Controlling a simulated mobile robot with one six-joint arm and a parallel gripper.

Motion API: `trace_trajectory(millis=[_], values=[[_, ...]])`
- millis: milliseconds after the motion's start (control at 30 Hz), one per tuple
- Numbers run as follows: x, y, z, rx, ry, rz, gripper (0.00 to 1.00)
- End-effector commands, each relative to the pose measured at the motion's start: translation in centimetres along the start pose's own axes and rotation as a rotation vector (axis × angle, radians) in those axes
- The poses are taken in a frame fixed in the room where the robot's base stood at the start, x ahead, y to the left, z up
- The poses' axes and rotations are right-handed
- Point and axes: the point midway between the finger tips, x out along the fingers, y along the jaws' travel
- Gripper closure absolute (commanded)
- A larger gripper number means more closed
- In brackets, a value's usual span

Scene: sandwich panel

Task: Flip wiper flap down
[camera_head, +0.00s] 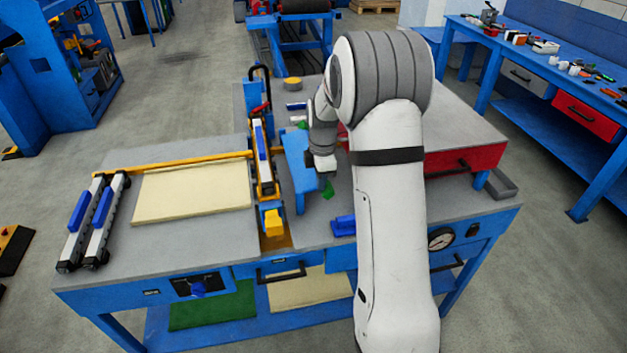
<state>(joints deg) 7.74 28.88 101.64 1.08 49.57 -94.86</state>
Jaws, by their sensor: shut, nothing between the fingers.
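A blue flap-like plate (297,168) stands raised and tilted beside the yellow and blue press unit in the middle of the bench. I take it to be the wiper flap. My arm reaches over the bench from the front right and bends down. My gripper (327,186) is small in the view, just right of the plate, and is shut with nothing in it. Part of it is hidden by its own wrist, and I cannot tell whether it touches the plate.
The grey bench (190,240) holds a cream panel (190,192) at left, two black-and-white bars (95,222) with blue parts, and the press unit (262,160). A red drawer unit (465,160) stands behind my arm. A blue block (343,226) lies near the front.

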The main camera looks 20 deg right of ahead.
Motion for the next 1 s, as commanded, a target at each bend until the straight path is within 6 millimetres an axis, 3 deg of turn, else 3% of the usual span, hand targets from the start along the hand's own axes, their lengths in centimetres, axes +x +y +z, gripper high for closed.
trace_trajectory(millis=[400, 1000], values=[[2.0, 0.0, 2.0, 0.010, -0.002, 0.001, 1.00], [2.4, -0.1, 2.4, 0.013, -0.002, 0.001, 1.00]])
